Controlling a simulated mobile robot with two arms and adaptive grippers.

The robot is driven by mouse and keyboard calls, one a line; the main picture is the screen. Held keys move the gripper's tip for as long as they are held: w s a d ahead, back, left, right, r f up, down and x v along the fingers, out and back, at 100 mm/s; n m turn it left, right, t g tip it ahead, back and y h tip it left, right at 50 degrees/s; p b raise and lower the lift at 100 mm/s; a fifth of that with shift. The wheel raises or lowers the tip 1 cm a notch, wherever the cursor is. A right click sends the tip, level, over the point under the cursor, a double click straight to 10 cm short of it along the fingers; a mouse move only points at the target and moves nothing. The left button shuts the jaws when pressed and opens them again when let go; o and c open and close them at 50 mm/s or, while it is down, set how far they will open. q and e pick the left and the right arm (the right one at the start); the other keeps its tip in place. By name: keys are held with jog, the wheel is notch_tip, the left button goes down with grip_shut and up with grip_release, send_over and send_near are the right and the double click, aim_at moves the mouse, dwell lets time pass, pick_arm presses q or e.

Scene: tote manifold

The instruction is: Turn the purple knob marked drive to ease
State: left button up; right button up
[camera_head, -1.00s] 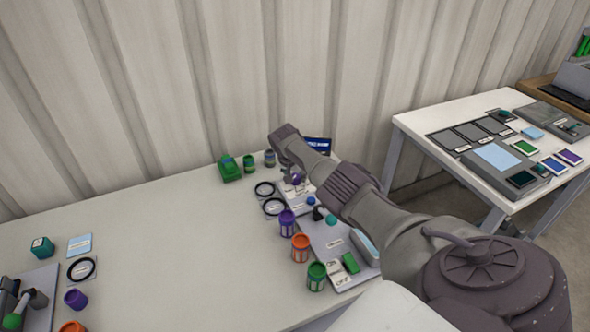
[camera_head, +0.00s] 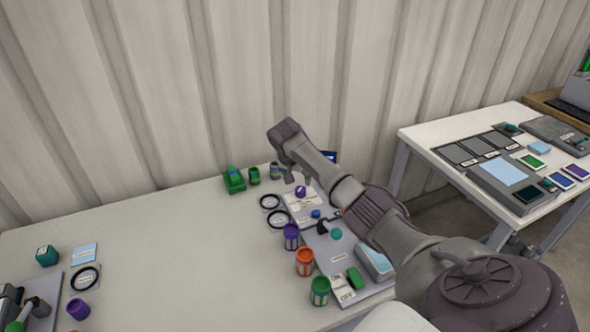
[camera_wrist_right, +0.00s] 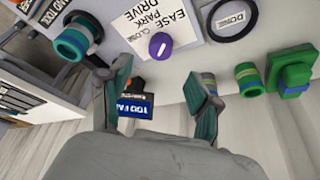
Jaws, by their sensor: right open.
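The purple knob (camera_head: 300,191) stands on a white labelled plate (camera_head: 303,207) near the back of the long table. In the right wrist view the knob (camera_wrist_right: 160,46) carries a white mark, and the plate beside it reads EASE, PARK, CLOSE and DRIVE. My right gripper (camera_wrist_right: 158,80) is open and empty, its two teal-padded fingers spread either side of the knob's line but apart from it. In the head view the right gripper (camera_head: 303,174) hangs just behind and above the knob. My left gripper is not in view.
Black rings (camera_head: 270,202) lie left of the plate. Purple, orange and green jars (camera_head: 320,291) stand in front. A green object (camera_head: 234,180) and small jars stand behind left. The table's middle is clear.

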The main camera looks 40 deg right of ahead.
jog(key=shift+v, duration=2.1)
